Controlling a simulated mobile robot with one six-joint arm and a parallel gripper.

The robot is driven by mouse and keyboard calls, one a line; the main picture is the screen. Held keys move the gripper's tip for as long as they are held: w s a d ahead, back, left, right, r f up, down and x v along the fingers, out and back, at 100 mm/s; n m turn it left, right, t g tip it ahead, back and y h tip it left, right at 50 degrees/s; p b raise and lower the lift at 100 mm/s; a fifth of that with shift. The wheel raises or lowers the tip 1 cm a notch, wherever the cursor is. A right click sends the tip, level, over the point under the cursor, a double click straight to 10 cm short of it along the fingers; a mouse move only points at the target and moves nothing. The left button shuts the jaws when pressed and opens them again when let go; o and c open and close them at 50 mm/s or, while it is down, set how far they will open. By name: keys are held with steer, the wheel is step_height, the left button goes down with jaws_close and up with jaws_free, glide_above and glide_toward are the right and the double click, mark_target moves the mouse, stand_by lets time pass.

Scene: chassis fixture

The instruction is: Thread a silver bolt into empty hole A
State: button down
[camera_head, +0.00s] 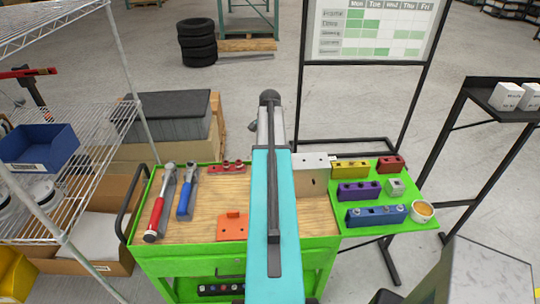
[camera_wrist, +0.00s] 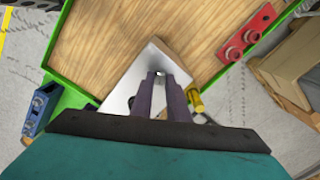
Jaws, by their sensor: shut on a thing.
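My gripper (camera_wrist: 160,84) shows in the wrist view, its two dark fingers close together. A small silver piece shows between the fingertips; it looks like a silver bolt (camera_wrist: 158,73), mostly hidden by the fingers. The fingertips are over the grey metal chassis block (camera_wrist: 124,88); I cannot tell whether the bolt touches it. No letter A is readable. The gripper is hidden behind my arm in the head view.
The cart's wood top (camera_head: 205,203) carries a red ratchet (camera_head: 158,205), a blue ratchet (camera_head: 187,193), an orange block (camera_head: 233,227) and a red holder (camera_head: 227,167). The green side shelf (camera_head: 345,222) holds yellow, red, purple and blue holders (camera_head: 376,215) and a round cup (camera_head: 422,211).

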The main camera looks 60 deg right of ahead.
steer(key=m, duration=0.6)
steer(key=shift+f, duration=0.1)
steer(key=shift+m, duration=0.5)
steer(key=shift+m, duration=1.3)
steer(key=shift+m, duration=0.3)
steer(key=shift+m, duration=1.2)
steer(key=c, duration=1.6)
jaws_free()
steer(key=shift+c, duration=0.2)
